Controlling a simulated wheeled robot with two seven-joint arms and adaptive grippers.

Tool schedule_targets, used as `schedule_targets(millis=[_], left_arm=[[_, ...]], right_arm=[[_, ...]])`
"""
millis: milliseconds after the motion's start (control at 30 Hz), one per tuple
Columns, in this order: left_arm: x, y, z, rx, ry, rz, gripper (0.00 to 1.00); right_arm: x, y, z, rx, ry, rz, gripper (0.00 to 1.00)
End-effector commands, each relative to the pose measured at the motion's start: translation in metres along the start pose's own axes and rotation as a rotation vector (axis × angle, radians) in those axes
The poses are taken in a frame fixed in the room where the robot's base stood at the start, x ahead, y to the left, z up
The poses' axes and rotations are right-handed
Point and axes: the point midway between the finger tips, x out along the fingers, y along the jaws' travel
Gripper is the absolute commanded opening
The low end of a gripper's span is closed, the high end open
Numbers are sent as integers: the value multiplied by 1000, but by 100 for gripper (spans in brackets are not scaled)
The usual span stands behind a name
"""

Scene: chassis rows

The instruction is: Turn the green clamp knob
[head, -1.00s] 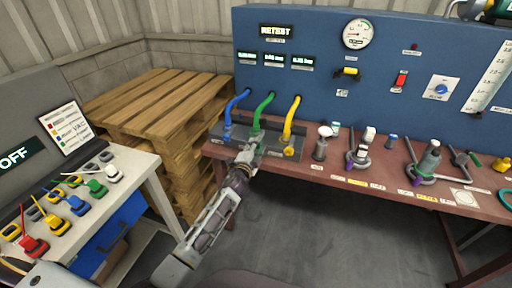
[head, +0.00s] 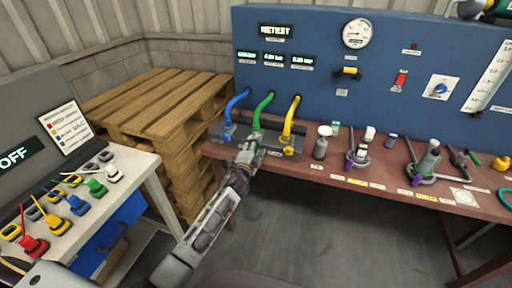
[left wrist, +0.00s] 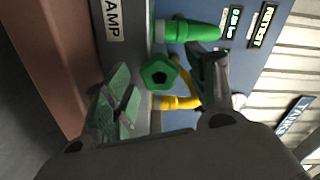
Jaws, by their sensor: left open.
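The green clamp knob (left wrist: 158,76) shows in the left wrist view as a green, many-sided knob with a dark centre. It sits just below the end of the green hose (left wrist: 188,31). My left gripper (left wrist: 164,70) is open, with one finger on each side of the knob. I cannot tell whether either finger touches it. In the head view my left gripper (head: 249,153) is at the grey hose block (head: 222,133), in front of the green hose (head: 261,107), and largely hides the knob. My right gripper is not in view.
A blue hose (head: 232,105) and a yellow hose (head: 291,118) flank the green one. Several fittings and tools stand along the red-brown bench (head: 330,169) to the right. A blue panel (head: 330,95) rises behind. Wooden pallets (head: 155,100) are stacked at the left.

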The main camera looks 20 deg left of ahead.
Motion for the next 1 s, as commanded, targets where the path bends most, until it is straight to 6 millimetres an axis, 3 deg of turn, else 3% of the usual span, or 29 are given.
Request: schedule_targets(millis=[367,1000], left_arm=[[-11,0,0,0,0,0,57],[-65,1,1,0,-1,1,57]], right_arm=[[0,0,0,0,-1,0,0],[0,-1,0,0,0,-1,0]])
